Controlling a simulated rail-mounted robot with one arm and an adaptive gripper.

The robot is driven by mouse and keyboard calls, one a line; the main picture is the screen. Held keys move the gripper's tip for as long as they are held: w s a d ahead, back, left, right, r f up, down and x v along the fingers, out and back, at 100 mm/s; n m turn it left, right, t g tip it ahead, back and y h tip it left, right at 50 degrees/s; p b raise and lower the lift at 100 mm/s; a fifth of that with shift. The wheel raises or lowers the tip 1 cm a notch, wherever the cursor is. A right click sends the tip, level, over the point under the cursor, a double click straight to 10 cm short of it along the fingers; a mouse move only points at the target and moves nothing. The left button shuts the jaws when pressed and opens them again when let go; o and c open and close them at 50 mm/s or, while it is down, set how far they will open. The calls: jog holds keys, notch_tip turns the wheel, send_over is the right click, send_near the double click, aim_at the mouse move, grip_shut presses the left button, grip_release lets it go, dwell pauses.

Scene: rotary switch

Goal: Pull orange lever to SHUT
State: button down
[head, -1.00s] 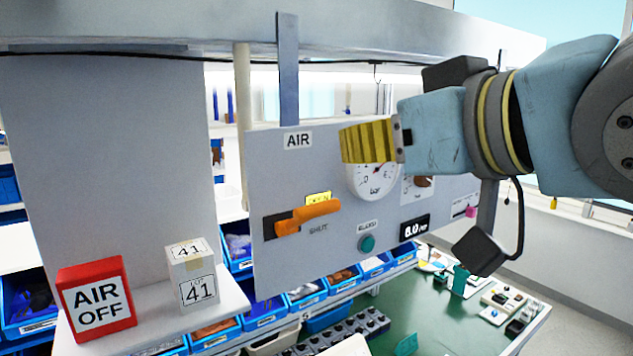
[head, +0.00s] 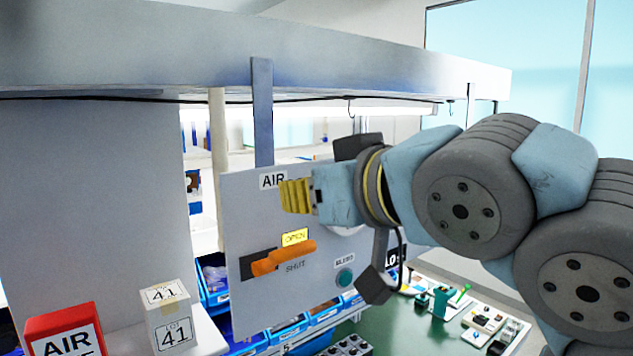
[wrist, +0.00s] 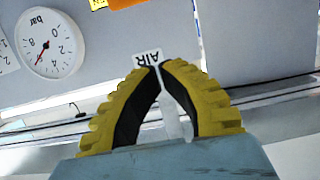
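The orange lever (head: 284,257) is on the grey panel (head: 240,205), its handle pointing right and slightly up from a dark mount. A yellow OPEN label (head: 295,237) sits just above the handle, and a SHUT label (head: 296,267) just below it. My gripper (head: 283,197) has yellow ribbed fingers and is above the lever, near the AIR sign (head: 272,180), apart from the lever. In the wrist view, the gripper (wrist: 161,66) has its fingertips nearly together with nothing between them. A bit of orange, likely the lever (wrist: 125,3), shows at the top edge there.
A pressure gauge (wrist: 50,43) is on the panel, mostly behind my arm in the head view. A teal bleed button (head: 344,278) is right of the lever. A red AIR OFF block (head: 62,325) and a white box marked 41 (head: 168,315) stand on a ledge at left.

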aim_at(297, 242)
jog(key=p+x, duration=0.1)
jog(key=x, duration=0.3)
jog(key=shift+s, duration=0.1)
jog(key=shift+s+d+f+p, duration=0.25)
jog(key=shift+s+f+p, duration=0.1)
jog(key=shift+f, duration=0.2)
jog(key=shift+s+d+f+p, duration=0.2)
jog(key=shift+s+f+p, duration=0.1)
jog(key=shift+f, duration=0.3)
jog(key=shift+s+d+f+p, duration=0.25)
jog(key=shift+s+f+p, duration=0.1)
jog(key=shift+f, duration=0.2)
jog(key=shift+s+d+f+b, duration=0.15)
jog(key=shift+f+b, duration=0.15)
jog(key=shift+b, duration=0.3)
jog(key=shift+s+t+y+b, duration=0.1)
jog(key=shift+t+y+b, duration=0.2)
jog(key=shift+t+y, duration=0.15)
